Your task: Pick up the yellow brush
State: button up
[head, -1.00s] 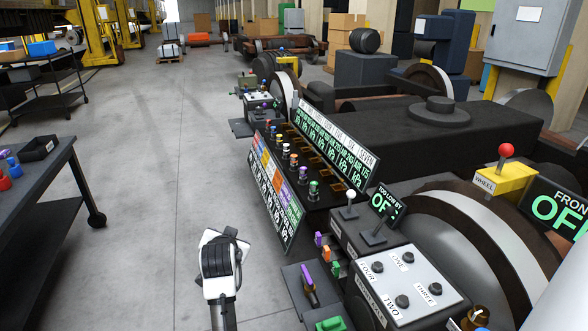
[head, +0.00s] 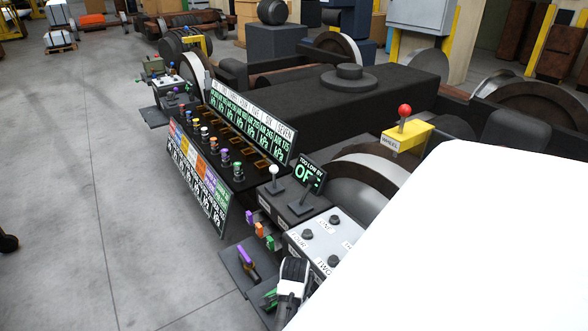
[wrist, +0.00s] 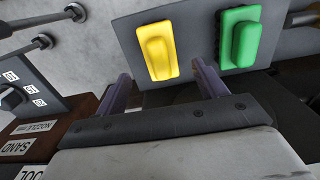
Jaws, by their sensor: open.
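The yellow brush (wrist: 157,48) lies on a grey plate (wrist: 195,22) in the wrist view, a block with a raised grip, slightly tilted in the picture. A green piece of the same shape (wrist: 240,38) lies just right of it. My gripper (wrist: 160,72) is open, its two fingers apart and pointing toward the plate. The yellow brush shows between and beyond the fingertips, not held. In the head view my gripper (head: 290,284) is low beside the grey control box; I cannot make out the yellow brush there.
The control box (head: 327,232) with black knobs is close on the right.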

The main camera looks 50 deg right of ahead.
jog(key=shift+a+f+p, duration=0.1)
jog(key=shift+f+p, duration=0.5)
jog(key=shift+f, duration=2.8)
jog(key=c, duration=1.1)
jog(key=shift+r, duration=0.1)
jog(key=shift+c, duration=0.2)
notch_tip(320, 180, up, 11)
jog(key=shift+w+f+b, duration=0.1)
jog(key=shift+b, duration=0.4)
notch_tip(320, 180, up, 9)
jog(key=p, duration=0.7)
jog(key=shift+p, duration=0.3)
